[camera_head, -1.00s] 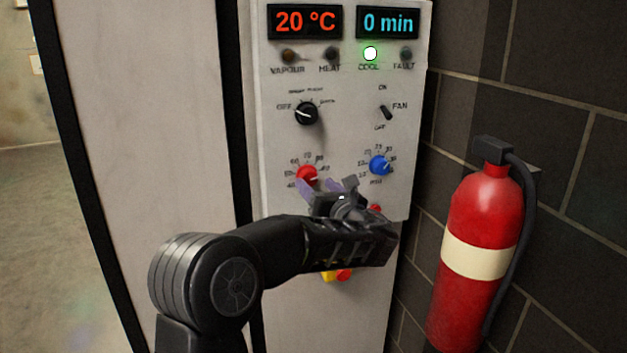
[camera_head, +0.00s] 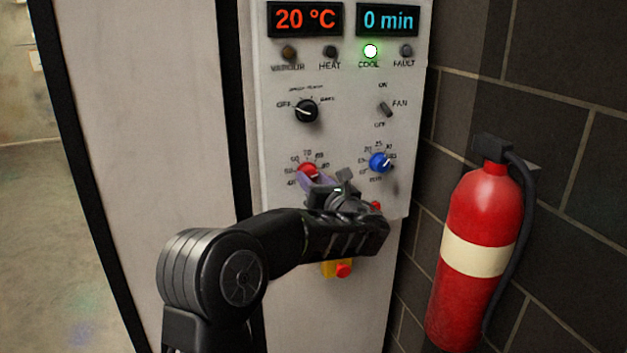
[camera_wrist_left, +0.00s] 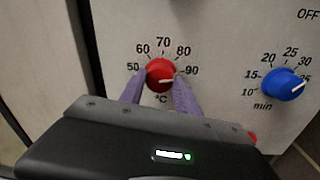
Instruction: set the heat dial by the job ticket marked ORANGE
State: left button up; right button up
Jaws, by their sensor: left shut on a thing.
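The red heat dial (camera_head: 307,170) sits at the lower left of the grey control panel. It also shows in the left wrist view (camera_wrist_left: 159,73), with marks from 50 to 90 °C around it. Its white pointer is on the right side, near the 90 mark. My left gripper (camera_wrist_left: 160,84) is shut on the dial, one purple finger on each side. In the head view my left gripper (camera_head: 312,179) reaches the dial from below and hides its lower part. The job ticket marked ORANGE is not in these views. My right gripper is not in view.
A blue minutes dial (camera_head: 380,162) sits right of the red one. Above are a black selector (camera_head: 306,111), a FAN switch (camera_head: 386,109) and displays reading 20 °C (camera_head: 305,19) and 0 min (camera_head: 387,20). A red fire extinguisher (camera_head: 482,225) stands at the right wall.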

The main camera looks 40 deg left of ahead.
pick_arm(q)
grip_shut()
jog(key=n+b, duration=0.2)
jog(key=b, duration=0.1)
jog(key=shift+f, duration=0.15)
jog(key=n+h+b, duration=0.1)
jog(key=n+b, duration=1)
jog(key=b, duration=0.2)
jog(key=shift+s+a+n, duration=0.1)
jog(key=shift+n, duration=0.2)
jog(key=shift+r+n+b, duration=0.2)
jog(key=shift+n+b, duration=0.4)
jog(key=shift+n, duration=0.2)
